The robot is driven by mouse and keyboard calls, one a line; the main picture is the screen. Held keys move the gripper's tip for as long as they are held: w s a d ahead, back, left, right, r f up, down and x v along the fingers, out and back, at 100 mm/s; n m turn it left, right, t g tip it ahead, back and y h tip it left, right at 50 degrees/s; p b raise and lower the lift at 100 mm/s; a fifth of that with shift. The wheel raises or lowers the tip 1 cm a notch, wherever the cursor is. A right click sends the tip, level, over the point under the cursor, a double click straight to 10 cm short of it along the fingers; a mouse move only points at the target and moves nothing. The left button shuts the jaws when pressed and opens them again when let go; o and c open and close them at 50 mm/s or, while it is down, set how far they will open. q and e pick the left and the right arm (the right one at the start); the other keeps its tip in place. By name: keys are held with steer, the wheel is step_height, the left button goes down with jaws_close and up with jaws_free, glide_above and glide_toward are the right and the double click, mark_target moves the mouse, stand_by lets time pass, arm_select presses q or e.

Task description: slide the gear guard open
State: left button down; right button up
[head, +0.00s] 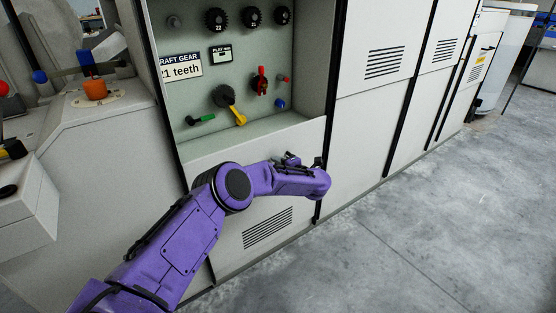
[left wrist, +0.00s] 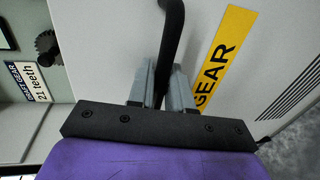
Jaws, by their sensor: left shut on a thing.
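The gear guard is a pale panel (left wrist: 110,60) with a yellow label reading "GEAR" (left wrist: 228,55) in the left wrist view. A black bar handle (left wrist: 172,30) stands off it. My left gripper (left wrist: 160,85) is shut on this handle, with one grey finger on each side. In the head view the pale panel (head: 300,138) lies below the open gear recess (head: 185,105). There my left gripper (head: 290,159) is at the panel, partly hidden by my purple arm, which also hides the label and most of the handle. My right gripper is not in view.
The recess holds black gears (head: 216,20), a "21 teeth" sign (head: 181,68), a yellow-handled lever (head: 238,115) and coloured knobs. Louvres (head: 267,228) sit low on the cabinet. A console with an orange knob (head: 95,89) stands left. Bare grey floor (head: 420,220) lies right.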

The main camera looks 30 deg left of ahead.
arm_select(q)
step_height(320, 180, down, 5)
steer(key=b, duration=0.2)
steer(key=shift+d+f+b, duration=0.15)
steer(key=shift+b, duration=0.15)
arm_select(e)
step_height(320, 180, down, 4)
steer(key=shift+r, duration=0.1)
arm_select(q)
steer(key=c, duration=1.2)
jaws_free()
steer(key=shift+c, duration=0.2)
steer(key=p+v, duration=0.2)
steer(key=v, duration=0.8)
steer(key=shift+s+d, duration=0.2)
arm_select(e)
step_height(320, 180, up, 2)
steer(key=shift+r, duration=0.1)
